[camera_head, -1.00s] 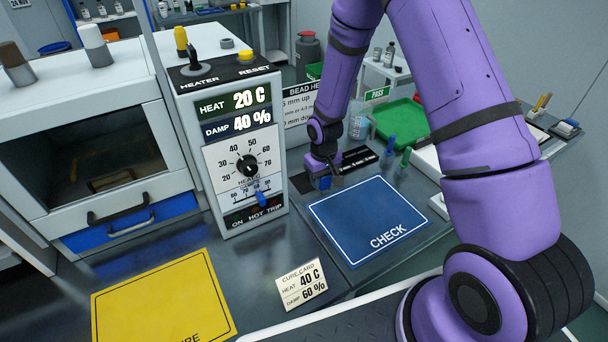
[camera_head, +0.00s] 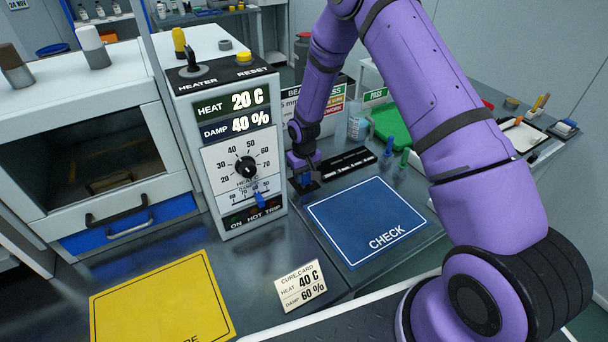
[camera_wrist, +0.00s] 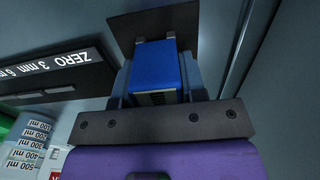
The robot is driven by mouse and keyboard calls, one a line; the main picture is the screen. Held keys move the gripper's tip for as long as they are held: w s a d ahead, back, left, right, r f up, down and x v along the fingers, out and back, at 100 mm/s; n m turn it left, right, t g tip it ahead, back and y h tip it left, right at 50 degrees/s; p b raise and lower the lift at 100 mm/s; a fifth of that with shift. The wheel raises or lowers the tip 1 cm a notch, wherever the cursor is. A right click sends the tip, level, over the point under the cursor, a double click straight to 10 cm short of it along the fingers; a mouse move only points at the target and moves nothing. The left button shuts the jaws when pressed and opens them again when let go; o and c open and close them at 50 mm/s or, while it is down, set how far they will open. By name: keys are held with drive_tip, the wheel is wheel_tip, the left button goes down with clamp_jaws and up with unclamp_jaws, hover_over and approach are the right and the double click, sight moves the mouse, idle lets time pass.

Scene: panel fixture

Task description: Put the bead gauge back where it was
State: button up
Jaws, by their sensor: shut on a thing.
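The bead gauge is the blue block (camera_wrist: 157,68) between my fingers in the wrist view. My gripper (camera_wrist: 156,44) is shut on it. A dark square patch (camera_wrist: 128,22) shows just beyond the fingertips; whether the gauge touches it I cannot tell. In the head view my gripper (camera_head: 307,181) is low over the bench, beside the left end of the black strip (camera_head: 348,162) and right of the heater control box (camera_head: 233,150). The gauge is too small and covered to make out there. The strip also shows in the wrist view (camera_wrist: 60,72), marked ZERO, 3 mm and 6 mm.
The blue CHECK mat (camera_head: 368,222) lies in front of my gripper. Blue and green pegs (camera_head: 404,158) stand right of the strip. A bottle (camera_head: 358,120) and green tray (camera_head: 392,127) are behind. A yellow mat (camera_head: 160,300) and cure card (camera_head: 301,286) lie nearer.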

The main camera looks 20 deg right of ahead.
drive_tip(key=shift+f, duration=0.1)
drive_tip(key=o, duration=1.1)
